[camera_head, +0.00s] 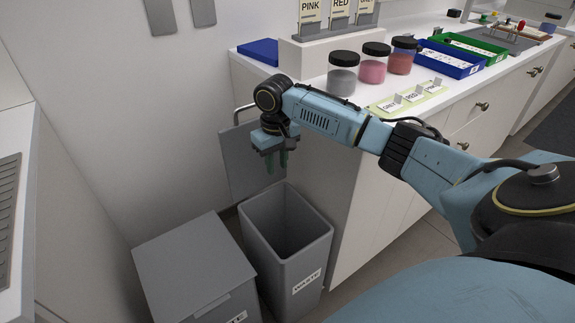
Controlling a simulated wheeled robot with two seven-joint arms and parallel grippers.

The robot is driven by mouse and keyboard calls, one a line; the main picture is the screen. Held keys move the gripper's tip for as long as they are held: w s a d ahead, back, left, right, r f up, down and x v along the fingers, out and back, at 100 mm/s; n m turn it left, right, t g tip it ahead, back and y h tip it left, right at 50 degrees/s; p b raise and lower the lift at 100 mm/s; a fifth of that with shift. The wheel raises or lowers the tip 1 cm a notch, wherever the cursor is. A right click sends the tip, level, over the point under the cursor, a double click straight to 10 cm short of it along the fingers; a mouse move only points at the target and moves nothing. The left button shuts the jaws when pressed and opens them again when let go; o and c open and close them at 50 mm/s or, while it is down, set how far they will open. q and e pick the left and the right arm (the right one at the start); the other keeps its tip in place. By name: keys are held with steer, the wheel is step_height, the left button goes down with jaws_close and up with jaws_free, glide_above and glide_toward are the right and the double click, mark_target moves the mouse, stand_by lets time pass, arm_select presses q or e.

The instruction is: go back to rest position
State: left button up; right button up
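My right arm comes in from the right and reaches across the front of the counter. My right gripper (277,168) points down above the open grey waste bin (288,222). Its two green-tipped fingers stand apart with nothing visible between them, so it looks open and empty. My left gripper is not in view. Three black-lidded jars stand in a row on the counter: a grey one (343,79), a pink one (372,71) and a red one (401,62).
A lidded grey bin (190,262) stands left of the open bin. The white counter (470,85) holds a labelled stand (325,48), a pale green card mat (412,98), a blue tray (448,60) and a green tray (470,45). A blue item (260,50) lies at the counter's left end.

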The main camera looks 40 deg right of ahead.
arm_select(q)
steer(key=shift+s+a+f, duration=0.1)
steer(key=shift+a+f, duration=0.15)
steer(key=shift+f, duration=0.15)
arm_select(e)
steer(key=shift+r, duration=0.4)
